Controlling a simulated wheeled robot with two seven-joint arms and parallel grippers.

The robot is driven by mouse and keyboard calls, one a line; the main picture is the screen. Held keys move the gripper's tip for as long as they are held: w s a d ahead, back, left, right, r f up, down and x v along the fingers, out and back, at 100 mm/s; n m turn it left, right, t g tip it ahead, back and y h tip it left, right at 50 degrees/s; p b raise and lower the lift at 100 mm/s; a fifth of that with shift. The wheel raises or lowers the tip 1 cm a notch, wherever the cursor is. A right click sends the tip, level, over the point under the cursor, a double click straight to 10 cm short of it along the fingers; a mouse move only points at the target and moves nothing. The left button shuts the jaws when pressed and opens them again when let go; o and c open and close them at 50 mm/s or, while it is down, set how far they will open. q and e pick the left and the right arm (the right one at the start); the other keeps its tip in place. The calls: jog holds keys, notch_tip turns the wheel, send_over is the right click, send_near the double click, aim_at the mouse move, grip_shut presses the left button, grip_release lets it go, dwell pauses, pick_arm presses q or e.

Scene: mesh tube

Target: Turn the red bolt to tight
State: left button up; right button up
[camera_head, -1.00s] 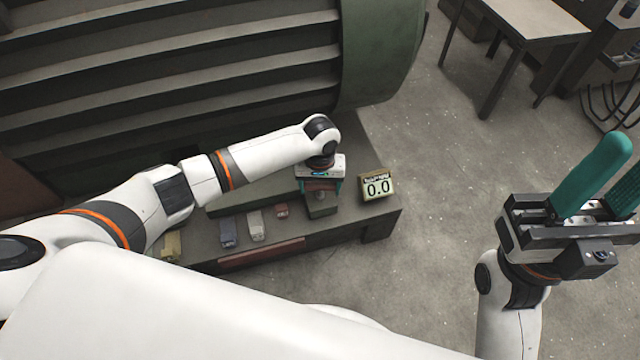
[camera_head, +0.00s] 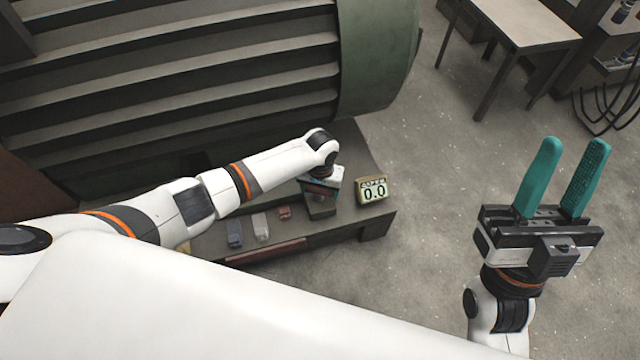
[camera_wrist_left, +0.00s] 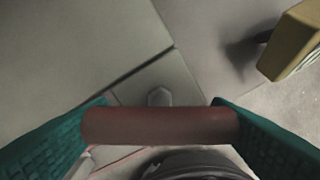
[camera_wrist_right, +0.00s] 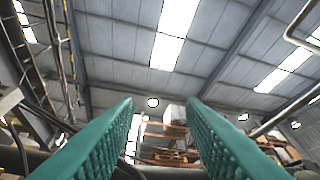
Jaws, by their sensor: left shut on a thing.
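The red bolt shows as a dull red rounded bar (camera_wrist_left: 160,126) lying crosswise between the teal fingers in the left wrist view. My left gripper (camera_head: 320,190) is shut on this bar, low over the right end of the bench. The hand hides most of the bolt in the head view. A display box (camera_head: 372,190) stands just right of the gripper and reads 0.0; its upper label is too small to read surely. My right gripper (camera_head: 573,150) is open and empty, with its teal fingers pointing up, far to the right of the bench.
A small grey hex head (camera_wrist_left: 160,97) lies beyond the bar. Small blue-grey (camera_head: 234,234), white (camera_head: 261,227) and red (camera_head: 285,213) blocks stand on the bench (camera_head: 362,150). A large ribbed green machine (camera_head: 380,60) rises behind. The floor to the right is clear up to a table (camera_head: 530,30).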

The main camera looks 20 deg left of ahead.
pick_arm(q)
jog(key=shift+r+m+p, duration=0.1)
jog(key=shift+m+p, duration=0.7)
jog(key=shift+p, duration=0.35)
pick_arm(e)
jog(key=w+f+g+h, duration=0.2)
jog(key=w+f+g, duration=0.4)
jog(key=w+g, duration=0.1)
pick_arm(q)
jog(key=m+p, duration=0.2)
jog(key=m, duration=0.2)
jog(key=shift+m, duration=1.1)
jog(key=m, duration=0.2)
jog(key=shift+m, duration=0.3)
jog(key=m, duration=0.2)
jog(key=shift+m+p, duration=0.3)
jog(key=shift+p, duration=0.05)
jog(key=shift+m, duration=1.6)
pick_arm(e)
notch_tip(320, 180, down, 11)
jog(key=g+h, duration=0.3)
jog(key=g, duration=0.4)
jog(key=shift+w+d+r+g, duration=0.2)
jog(key=shift+w+d+g, duration=0.15)
jog(key=shift+w, duration=0.1)
pick_arm(q)
jog(key=o, duration=1)
